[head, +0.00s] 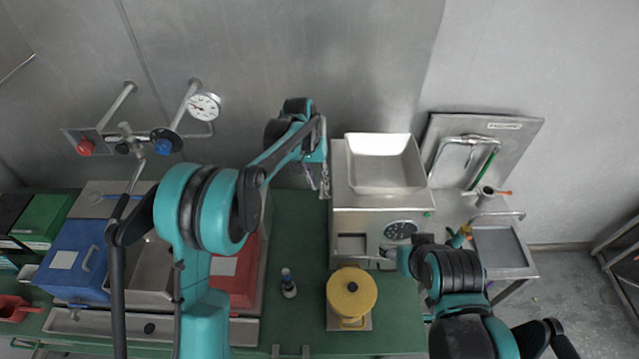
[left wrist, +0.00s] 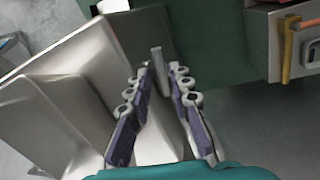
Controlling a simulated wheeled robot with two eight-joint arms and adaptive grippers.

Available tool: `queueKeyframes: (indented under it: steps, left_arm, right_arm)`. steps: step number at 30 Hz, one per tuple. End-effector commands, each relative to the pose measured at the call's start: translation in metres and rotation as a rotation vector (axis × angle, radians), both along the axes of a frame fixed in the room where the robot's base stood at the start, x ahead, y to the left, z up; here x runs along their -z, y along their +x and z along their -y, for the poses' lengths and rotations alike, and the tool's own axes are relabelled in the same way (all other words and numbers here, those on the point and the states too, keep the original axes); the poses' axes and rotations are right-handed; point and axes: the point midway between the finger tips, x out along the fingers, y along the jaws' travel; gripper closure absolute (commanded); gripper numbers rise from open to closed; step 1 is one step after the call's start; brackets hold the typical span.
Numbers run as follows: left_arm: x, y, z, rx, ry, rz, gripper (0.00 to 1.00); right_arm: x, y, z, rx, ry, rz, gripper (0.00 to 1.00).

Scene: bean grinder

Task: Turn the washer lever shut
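I cannot tell for sure which part is the washer lever. The left wrist view shows a yellow bar (left wrist: 288,50) with an orange part on a steel box. My left gripper (head: 323,183) points down beside the left side of the steel grinder (head: 370,222). Its fingers (left wrist: 162,75) are apart, with a grey metal part visible between them. My right arm reaches the grinder's front right; its fingers (head: 386,259) are mostly hidden.
Blue (head: 80,255) and red bins are at left. A gauge (head: 204,107), a red knob (head: 86,147) and a blue knob (head: 166,141) are on the wall.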

Motion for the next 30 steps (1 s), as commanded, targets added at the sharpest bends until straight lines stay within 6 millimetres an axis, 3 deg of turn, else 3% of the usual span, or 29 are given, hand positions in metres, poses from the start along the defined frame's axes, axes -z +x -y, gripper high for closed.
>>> queueKeyframes:
  steps: [6,15,18,30]
  left_arm:
    - [0.022,-0.001,0.004,0.001,0.001,0.001,0.80]
    - [0.025,-0.001,0.005,0.001,0.001,0.001,0.80]
    - [0.025,-0.001,0.005,0.001,0.001,0.001,1.00]
    - [0.025,0.000,0.003,0.026,0.001,0.001,1.00]
  right_arm:
    - [-0.002,0.000,0.000,0.000,0.000,0.000,0.43]
    - [-0.003,0.000,0.000,0.000,0.000,0.000,0.43]
    - [-0.003,0.000,0.000,0.000,0.000,0.000,0.43]
    - [0.000,0.000,0.000,0.000,0.000,0.000,0.43]
